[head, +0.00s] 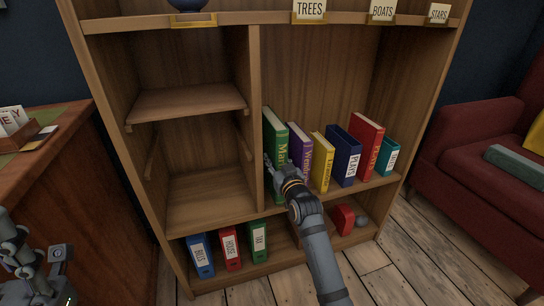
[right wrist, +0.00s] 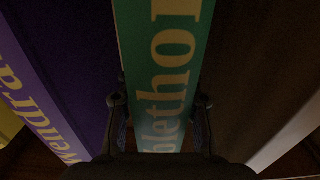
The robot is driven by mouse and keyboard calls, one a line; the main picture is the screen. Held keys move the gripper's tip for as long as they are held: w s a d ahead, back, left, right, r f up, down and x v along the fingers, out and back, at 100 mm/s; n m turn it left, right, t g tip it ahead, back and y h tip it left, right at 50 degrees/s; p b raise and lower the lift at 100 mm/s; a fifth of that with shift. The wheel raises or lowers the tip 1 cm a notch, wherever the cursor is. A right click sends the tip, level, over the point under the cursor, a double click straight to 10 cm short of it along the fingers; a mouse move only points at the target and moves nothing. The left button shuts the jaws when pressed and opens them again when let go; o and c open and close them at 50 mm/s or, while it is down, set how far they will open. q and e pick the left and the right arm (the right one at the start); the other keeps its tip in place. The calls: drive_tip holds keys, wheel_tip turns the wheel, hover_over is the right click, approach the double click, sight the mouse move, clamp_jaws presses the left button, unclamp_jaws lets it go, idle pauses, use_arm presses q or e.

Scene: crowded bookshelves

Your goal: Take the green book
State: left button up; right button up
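The green book (head: 275,140) stands upright at the left end of the middle shelf's row, beside the divider. A purple book stands to its right. My right gripper (head: 270,164) is at the lower part of its spine. In the right wrist view the spine (right wrist: 160,55), with large cream letters, lies between the two fingers (right wrist: 160,105). The fingers look open, one at each side of the spine, with a slight gap at the right finger; contact is hard to see. Part of my left arm (head: 40,270) shows at the lower left; its fingers cannot be made out.
The purple book (head: 299,150), a yellow book (head: 322,160), a blue one (head: 344,155), a red one (head: 366,146) and a teal one (head: 387,156) fill the row. A green binder (head: 258,242) stands on the bottom shelf. The divider (head: 254,120) is close on the left.

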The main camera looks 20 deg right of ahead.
clamp_jaws()
drive_tip(key=shift+r, duration=0.3)
